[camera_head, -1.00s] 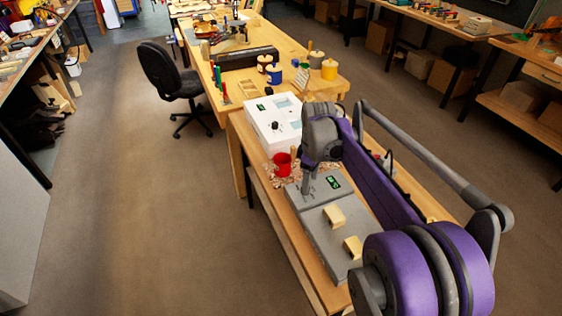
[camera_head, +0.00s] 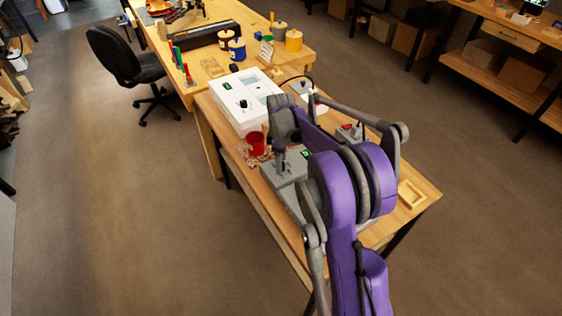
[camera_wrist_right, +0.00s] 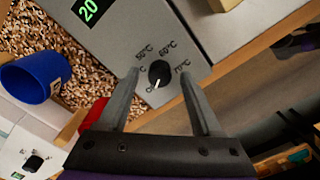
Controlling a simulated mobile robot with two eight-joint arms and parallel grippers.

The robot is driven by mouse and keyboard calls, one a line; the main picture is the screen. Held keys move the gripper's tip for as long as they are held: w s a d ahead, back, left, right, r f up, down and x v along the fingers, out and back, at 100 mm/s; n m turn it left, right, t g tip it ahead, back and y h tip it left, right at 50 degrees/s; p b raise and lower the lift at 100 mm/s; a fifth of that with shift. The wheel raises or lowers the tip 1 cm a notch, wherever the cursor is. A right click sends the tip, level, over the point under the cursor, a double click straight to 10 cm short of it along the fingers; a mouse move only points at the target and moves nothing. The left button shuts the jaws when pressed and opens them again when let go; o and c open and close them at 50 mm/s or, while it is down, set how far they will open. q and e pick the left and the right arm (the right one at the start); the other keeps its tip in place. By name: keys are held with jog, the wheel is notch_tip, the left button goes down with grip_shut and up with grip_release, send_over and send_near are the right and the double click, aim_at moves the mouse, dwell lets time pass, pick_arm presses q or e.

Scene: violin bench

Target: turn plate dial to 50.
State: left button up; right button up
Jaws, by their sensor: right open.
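A grey hot plate (camera_head: 283,171) with a green display stands on the wooden bench and is partly hidden by my right arm. In the right wrist view its control panel (camera_wrist_right: 130,30) shows a green 20. The black round plate dial (camera_wrist_right: 159,73) has a white mark pointing down toward the 0 label; 50, 60 and 70 °C are printed around it. My right gripper (camera_wrist_right: 160,77) is open, with its fingers on either side of the dial and apart from it as far as I can see. My left gripper is out of view.
A red cup (camera_head: 257,143) stands among wood chips beside the plate. A white box (camera_head: 246,100) with a black knob is behind it. A blue cup (camera_wrist_right: 40,78) shows in the wrist view.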

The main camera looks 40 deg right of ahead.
jog(key=shift+f, duration=0.25)
grip_shut()
